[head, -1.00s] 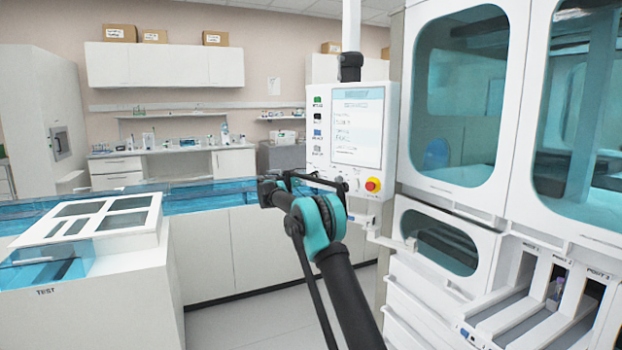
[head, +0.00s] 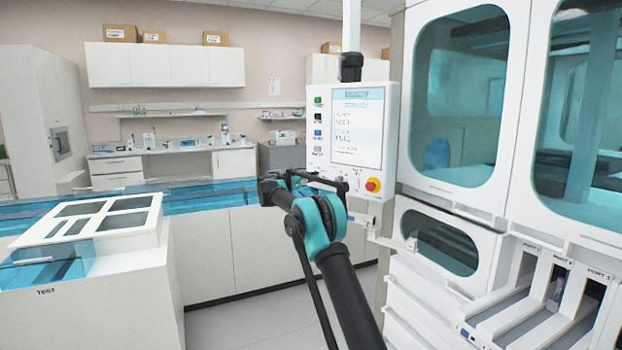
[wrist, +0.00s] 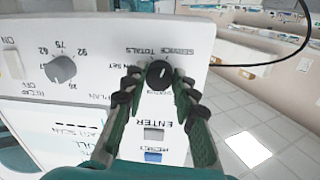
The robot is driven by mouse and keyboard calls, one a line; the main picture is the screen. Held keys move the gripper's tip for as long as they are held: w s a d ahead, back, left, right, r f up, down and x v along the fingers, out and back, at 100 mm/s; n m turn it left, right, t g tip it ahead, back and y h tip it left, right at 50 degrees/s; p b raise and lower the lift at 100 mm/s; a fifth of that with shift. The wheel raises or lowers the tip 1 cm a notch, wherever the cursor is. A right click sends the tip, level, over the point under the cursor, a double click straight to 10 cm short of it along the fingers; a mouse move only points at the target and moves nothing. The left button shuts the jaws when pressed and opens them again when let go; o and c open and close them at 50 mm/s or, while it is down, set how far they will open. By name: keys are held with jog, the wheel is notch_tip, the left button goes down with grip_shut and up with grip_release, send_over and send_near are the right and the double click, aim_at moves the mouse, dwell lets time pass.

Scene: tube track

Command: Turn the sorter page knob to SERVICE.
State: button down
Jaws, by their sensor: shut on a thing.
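The sorter page knob (wrist: 158,74) is a dark round knob on the white control panel, in the middle of the wrist view. The labels SERVICE and TOTALS are printed around it, upside down in this view. My gripper (wrist: 157,78) has a finger on each side of the knob and is shut on it. In the head view my gripper (head: 325,182) is at the lower edge of the control panel (head: 318,125), and the knob is hidden there. Which label the knob points to is not clear.
A second, grey knob (wrist: 60,69) with numbers around it is on the same panel. The ENTER button (wrist: 154,133) and a blue button (wrist: 153,156) lie between my fingers. A red stop button (head: 373,185) is at the panel's lower right.

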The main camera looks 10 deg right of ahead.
jog(key=c, duration=1.2)
grip_release()
jog(key=v, duration=1.2)
